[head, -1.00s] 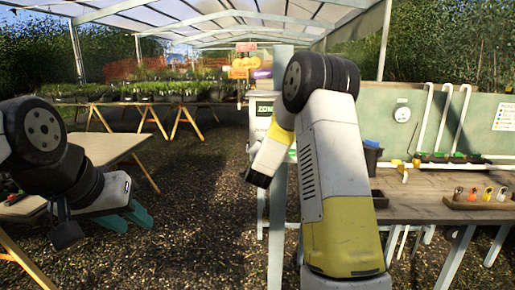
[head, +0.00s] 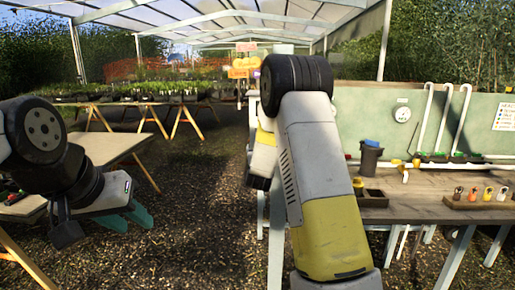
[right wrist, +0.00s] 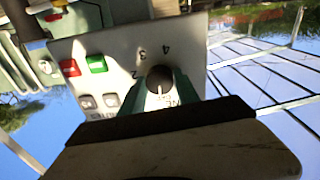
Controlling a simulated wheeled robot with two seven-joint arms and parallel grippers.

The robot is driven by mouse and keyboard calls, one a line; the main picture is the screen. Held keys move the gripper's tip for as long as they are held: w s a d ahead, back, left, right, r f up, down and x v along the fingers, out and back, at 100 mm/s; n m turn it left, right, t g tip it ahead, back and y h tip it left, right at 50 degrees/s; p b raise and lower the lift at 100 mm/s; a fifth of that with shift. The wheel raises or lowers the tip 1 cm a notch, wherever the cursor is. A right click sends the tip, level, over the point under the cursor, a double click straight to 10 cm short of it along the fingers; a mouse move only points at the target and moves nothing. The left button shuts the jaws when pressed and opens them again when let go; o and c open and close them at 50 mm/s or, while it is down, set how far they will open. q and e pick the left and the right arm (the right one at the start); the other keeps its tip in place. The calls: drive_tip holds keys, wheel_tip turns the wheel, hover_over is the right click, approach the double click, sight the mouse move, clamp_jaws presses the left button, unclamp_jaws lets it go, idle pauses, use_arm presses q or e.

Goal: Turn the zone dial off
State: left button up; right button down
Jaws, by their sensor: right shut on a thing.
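In the right wrist view the zone dial (right wrist: 160,76) is a dark round knob on a pale control panel (right wrist: 115,50), seen turned over. Numerals 2, 3 and 4 stand around it. A pale mark on the knob points toward my gripper; other lettering there is partly covered. My right gripper (right wrist: 166,88) has its teal fingers shut on the dial, one on each side. In the head view my right arm hides the panel and the dial. My left gripper (head: 127,219) is open and empty, low at the left beside a wooden table.
The panel also bears a red button (right wrist: 70,68) and a green button (right wrist: 96,64). At right, a workbench (head: 425,185) holds a dark bin (head: 370,158) and a tray of small coloured items (head: 480,203). The wooden table (head: 105,147) stands left. Gravel floor lies open between.

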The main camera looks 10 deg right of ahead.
drive_tip(key=shift+f+n, duration=0.15)
drive_tip(key=shift+n, duration=0.35)
drive_tip(key=c, duration=0.9)
unclamp_jaws()
drive_tip(key=v, duration=0.7)
drive_tip(key=shift+s, duration=0.4)
drive_tip(key=shift+a, duration=0.1)
